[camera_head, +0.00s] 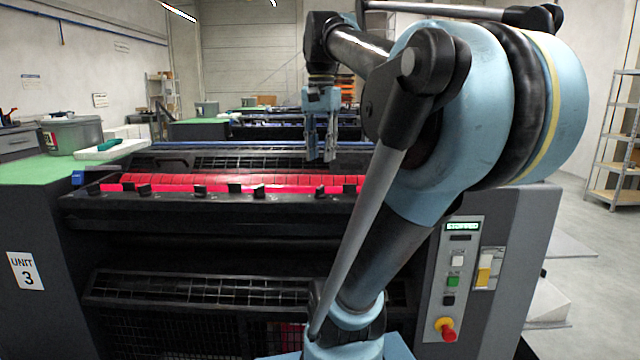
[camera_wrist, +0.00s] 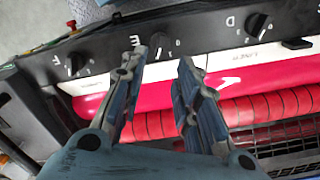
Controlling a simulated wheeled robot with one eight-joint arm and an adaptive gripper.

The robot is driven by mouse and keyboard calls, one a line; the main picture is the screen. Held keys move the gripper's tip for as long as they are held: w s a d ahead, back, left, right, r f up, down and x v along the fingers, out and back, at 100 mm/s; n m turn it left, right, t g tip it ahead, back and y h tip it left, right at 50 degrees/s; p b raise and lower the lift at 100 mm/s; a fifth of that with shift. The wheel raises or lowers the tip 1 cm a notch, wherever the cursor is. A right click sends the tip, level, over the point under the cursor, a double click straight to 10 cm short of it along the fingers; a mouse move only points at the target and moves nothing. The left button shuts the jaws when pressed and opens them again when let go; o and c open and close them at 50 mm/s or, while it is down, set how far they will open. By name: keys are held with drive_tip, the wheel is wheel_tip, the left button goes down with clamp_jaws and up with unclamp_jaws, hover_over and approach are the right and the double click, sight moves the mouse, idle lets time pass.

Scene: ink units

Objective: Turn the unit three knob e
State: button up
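The unit three sign (camera_head: 26,271) is on the dark side panel of the press at the left. In the wrist view, a black rail (camera_wrist: 205,37) carries dark round knobs beside white letters. Knob e (camera_wrist: 158,45) has a light pointer mark and shows between and just beyond my fingertips. My gripper (camera_wrist: 160,58) is open and empty, with one finger to each side of the knob in the picture; no contact is visible. In the head view my gripper (camera_head: 320,159) points down above the press, behind the red roller; knob e cannot be made out there.
Knob F (camera_wrist: 76,63) and knob D (camera_wrist: 258,23) flank knob e. A red roller (camera_head: 220,181) with black tabs runs along the press front. A control panel (camera_head: 452,280) reads STOPPED, with a red stop button (camera_head: 447,329). A grey bin (camera_head: 72,134) stands at the left.

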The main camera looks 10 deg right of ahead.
sight(321, 186)
wheel_tip(321, 186, down, 9)
drive_tip(key=shift+r, duration=0.15)
idle(0.4)
clamp_jaws()
